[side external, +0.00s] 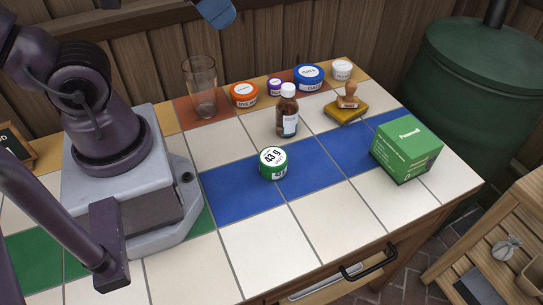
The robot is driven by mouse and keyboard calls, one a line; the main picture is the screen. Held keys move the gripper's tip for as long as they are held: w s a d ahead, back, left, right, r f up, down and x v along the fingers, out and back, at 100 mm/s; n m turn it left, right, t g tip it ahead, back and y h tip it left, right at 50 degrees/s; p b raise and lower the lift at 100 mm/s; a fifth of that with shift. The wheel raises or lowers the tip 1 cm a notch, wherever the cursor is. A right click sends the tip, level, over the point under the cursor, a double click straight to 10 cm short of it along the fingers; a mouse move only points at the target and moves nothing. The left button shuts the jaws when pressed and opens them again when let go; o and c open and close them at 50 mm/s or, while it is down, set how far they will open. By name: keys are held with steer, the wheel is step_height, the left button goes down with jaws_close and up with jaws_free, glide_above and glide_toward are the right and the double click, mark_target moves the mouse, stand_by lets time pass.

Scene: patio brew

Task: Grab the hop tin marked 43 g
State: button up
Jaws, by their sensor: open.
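The hop tin marked 43 g (272,163) is a small round green tin with a white lid that reads "43 g". It stands upright on the blue tile strip near the middle of the table, with clear tile around it. Purple parts of my arm show at the left, over the grey base. I cannot make out my gripper's fingertips in this view. Nothing touches the tin.
A brown bottle (287,112) stands just behind the tin, and a green box (407,150) is to its right. Behind are a glass (201,88), an orange tin (244,95), a blue tin (309,77) and a stamp (348,98). The front tiles are clear.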

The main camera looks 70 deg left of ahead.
stand_by(0.4)
steer(key=o, duration=0.7)
steer(key=w+d+f+m+g+y, duration=0.25)
steer(key=d+f+m+g, duration=0.35)
steer(key=d+f, duration=0.3)
steer(key=m+t+y, duration=0.1)
steer(key=m+y, duration=0.9)
steer(key=m, duration=0.3)
glide_toward(275, 161)
steer(key=s, duration=0.2)
steer(key=s+d+f, duration=0.1)
steer(key=shift+s, duration=0.15)
steer(key=w+t, duration=0.1)
steer(key=w+r, duration=0.1)
steer(key=shift+w+d+m+t+y, duration=0.15)
steer(key=shift+w+m+t+y, duration=0.15)
steer(key=shift+m+t+y, duration=0.1)
steer(key=x, duration=0.6)
steer(key=shift+s+a+f, duration=0.1)
steer(key=shift+a, duration=0.3)
steer(key=shift+s+f+x, duration=0.1)
steer(key=shift+x, duration=1.4)
steer(key=shift+s+f+x, duration=0.1)
steer(key=shift+x, duration=1.4)
